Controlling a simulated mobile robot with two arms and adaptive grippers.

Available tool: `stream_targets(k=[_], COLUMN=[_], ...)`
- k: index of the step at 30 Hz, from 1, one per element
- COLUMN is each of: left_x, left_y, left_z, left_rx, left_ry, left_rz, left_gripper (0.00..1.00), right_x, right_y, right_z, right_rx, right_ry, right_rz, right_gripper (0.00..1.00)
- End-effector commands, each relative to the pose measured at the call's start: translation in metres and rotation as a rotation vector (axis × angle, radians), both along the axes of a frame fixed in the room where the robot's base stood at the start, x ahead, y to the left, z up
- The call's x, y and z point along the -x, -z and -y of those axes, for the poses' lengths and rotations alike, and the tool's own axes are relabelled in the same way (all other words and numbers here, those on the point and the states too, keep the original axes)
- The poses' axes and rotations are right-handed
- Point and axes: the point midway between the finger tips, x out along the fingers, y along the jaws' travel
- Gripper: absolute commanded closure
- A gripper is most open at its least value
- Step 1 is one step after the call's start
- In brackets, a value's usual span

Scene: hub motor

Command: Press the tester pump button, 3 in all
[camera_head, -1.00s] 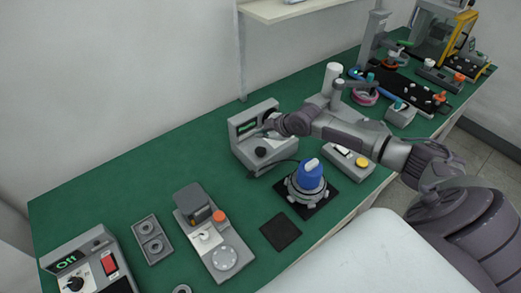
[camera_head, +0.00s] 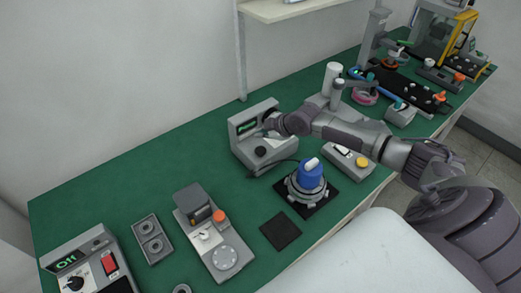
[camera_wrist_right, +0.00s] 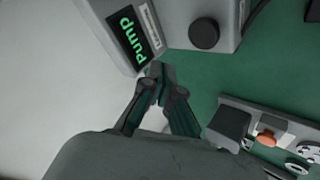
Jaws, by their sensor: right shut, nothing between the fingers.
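The tester (camera_head: 262,110) is a grey box on the green bench, with a small green-lit display and a black round knob (camera_head: 260,152) on its front. In the right wrist view the tester's display (camera_wrist_right: 137,42) reads "pump" in green, and the knob (camera_wrist_right: 204,33) shows to its right. My right gripper (camera_head: 262,133) is shut and empty, its tips at the tester's front just beside the display. It also shows in the wrist view (camera_wrist_right: 157,72). I see no pump button; the fingertips may hide it. Contact cannot be told. My left gripper is not in view.
A blue-topped round part (camera_head: 311,175) sits on a black mat in front of the tester, with a cable nearby. A box with a yellow button (camera_head: 361,162) lies under my right arm. A grey fixture (camera_head: 226,258) stands to the left. Bare bench (camera_head: 120,190) lies further left.

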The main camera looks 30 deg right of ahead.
Motion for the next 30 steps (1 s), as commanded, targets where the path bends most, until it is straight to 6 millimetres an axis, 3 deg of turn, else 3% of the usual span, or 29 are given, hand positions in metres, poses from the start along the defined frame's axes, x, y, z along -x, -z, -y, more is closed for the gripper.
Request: stream_targets(k=[12,20,30], left_x=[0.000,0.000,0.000], left_y=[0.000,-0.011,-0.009], left_z=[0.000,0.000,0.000], left_rx=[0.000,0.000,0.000], left_ry=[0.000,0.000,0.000], left_rz=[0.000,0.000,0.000], left_gripper=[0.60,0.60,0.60], right_x=[0.000,-0.001,0.000], right_y=[0.000,-0.039,-0.038], right_z=[0.000,0.000,0.000], right_rx=[0.000,0.005,0.000], right_ry=[0.000,-0.003,0.000], right_rz=[0.000,0.004,0.000], right_gripper=[1.00,1.00,1.00])
